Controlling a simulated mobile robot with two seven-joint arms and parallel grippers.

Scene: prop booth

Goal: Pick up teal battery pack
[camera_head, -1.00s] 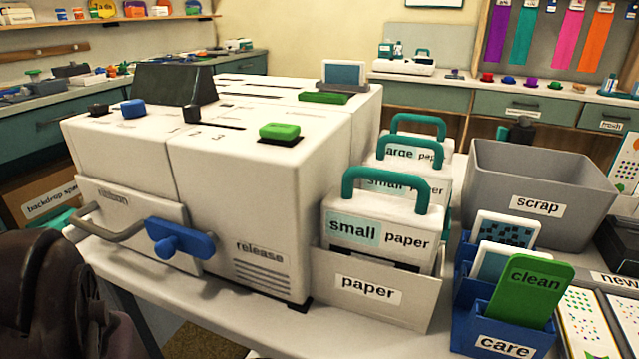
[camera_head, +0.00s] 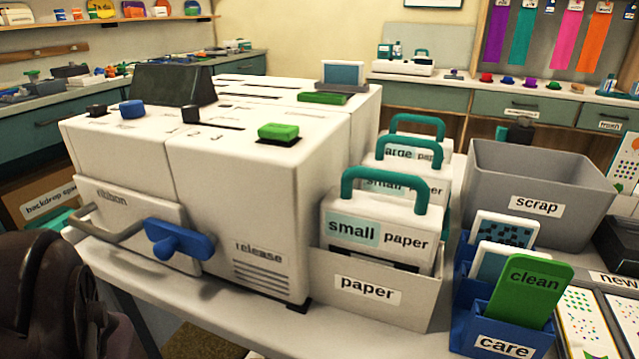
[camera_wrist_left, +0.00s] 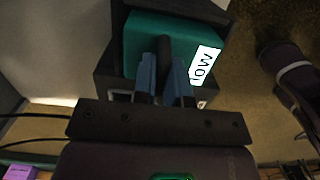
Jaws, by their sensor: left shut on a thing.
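The teal battery pack (camera_wrist_left: 140,38) shows in the left wrist view. It has a dark raised grip (camera_wrist_left: 164,50) on top and a white label reading "low". It sits within a dark holder or housing (camera_wrist_left: 108,75); how deep it sits I cannot tell. My left gripper (camera_wrist_left: 164,68) has its two blue fingers on either side of the dark grip and is shut on it. The head view shows only a dark part of my arm at lower left, with neither gripper nor this pack visible. My right gripper is not in view.
The head view shows a white printer (camera_head: 240,190) on the counter. Beside it stand a paper holder (camera_head: 375,312), a blue care rack (camera_head: 505,345) and a grey scrap bin (camera_head: 535,185). A backdrop box (camera_head: 35,200) is below at left. Floor shows around the pack in the wrist view.

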